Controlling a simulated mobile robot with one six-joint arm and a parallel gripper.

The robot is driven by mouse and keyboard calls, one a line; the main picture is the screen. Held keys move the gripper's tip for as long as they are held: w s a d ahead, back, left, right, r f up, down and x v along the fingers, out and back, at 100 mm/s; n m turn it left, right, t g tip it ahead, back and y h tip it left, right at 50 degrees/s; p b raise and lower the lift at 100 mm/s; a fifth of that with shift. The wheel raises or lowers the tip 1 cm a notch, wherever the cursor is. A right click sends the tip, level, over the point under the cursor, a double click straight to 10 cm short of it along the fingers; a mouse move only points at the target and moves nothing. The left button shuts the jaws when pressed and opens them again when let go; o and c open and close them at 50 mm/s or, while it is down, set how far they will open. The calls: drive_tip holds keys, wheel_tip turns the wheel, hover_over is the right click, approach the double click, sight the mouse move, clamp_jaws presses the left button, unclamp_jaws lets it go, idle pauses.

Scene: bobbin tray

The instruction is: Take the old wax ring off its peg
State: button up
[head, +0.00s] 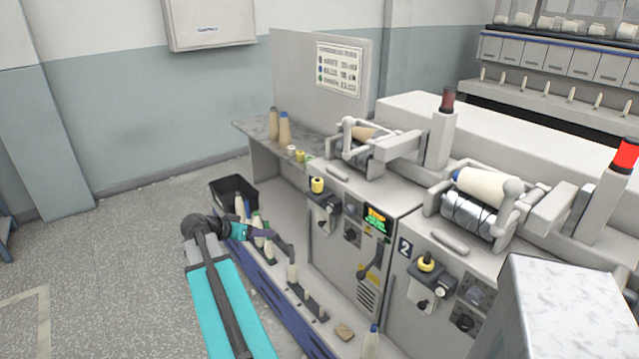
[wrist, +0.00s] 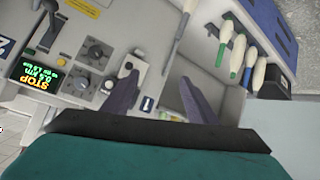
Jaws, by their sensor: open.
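A yellow wax ring (head: 317,185) sits on a dark bracket at the left front of the winding machine. A second, flatter yellow ring (head: 426,262) sits on a similar peg on the section marked 2. I cannot tell by looks which ring is the old one. My gripper (head: 289,249) is low in front of the left section, below and left of the first ring and close above a pale bobbin. In the wrist view my gripper (wrist: 158,92) is open with nothing between its fingers.
A row of pegs with several bobbins runs along the blue-edged front ledge (head: 270,290). A black bin (head: 233,190) stands at its far end. A side shelf (head: 262,124) holds cones and small rings. A display (head: 376,219) reads STOP. The floor at left is clear.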

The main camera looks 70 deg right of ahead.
sight(314, 183)
drive_tip(key=s+d+r+m+g+h, duration=0.1)
drive_tip(key=s+d+r+m, duration=0.1)
drive_tip(key=s+d+r, duration=0.2)
drive_tip(key=s+d+r+m+g+h, duration=0.1)
drive_tip(key=s+d+r, duration=0.3)
drive_tip(key=r, duration=0.6)
drive_tip(key=shift+d+r+m, duration=0.25)
drive_tip(key=shift+d+m, duration=0.2)
drive_tip(key=shift+m, duration=0.25)
drive_tip(key=shift+s+p, duration=0.1)
drive_tip(key=shift+p, duration=0.2)
drive_tip(key=shift+p+x, duration=0.9)
drive_tip(key=shift+x, duration=3.45)
drive_tip(key=shift+a, duration=0.1)
drive_tip(key=p+x, duration=0.1)
drive_tip(key=x, duration=0.1)
drive_tip(key=p+x, duration=0.1)
drive_tip(key=x, duration=0.1)
drive_tip(key=shift+d, duration=0.3)
drive_tip(key=shift+d+f, duration=0.25)
drive_tip(key=shift+d, duration=0.1)
